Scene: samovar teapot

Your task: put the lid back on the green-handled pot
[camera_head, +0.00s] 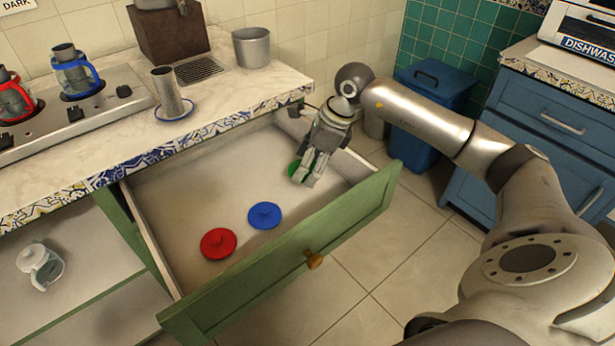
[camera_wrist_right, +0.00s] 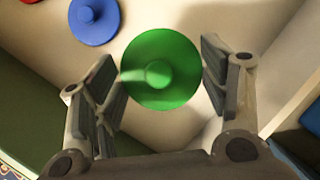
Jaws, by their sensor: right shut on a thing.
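The green lid (camera_wrist_right: 145,85) is round with a knob. It lies between the two fingers of my right gripper (camera_wrist_right: 160,62) in the right wrist view. In the head view the right gripper (camera_head: 304,180) points down into the open drawer (camera_head: 365,198) at its right end, shut on the green lid (camera_head: 293,168), which is mostly hidden behind the fingers. I see no pot with a green handle. My left gripper is not in view.
A red lid (camera_head: 218,243) and a blue lid (camera_head: 265,215) lie in the drawer. On the counter are a red-handled pot (camera_head: 14,98), a blue-handled pot (camera_head: 72,75), a cup (camera_head: 167,92) and a grey pot (camera_head: 251,47). A pale jug (camera_head: 38,263) stands in the lower cabinet.

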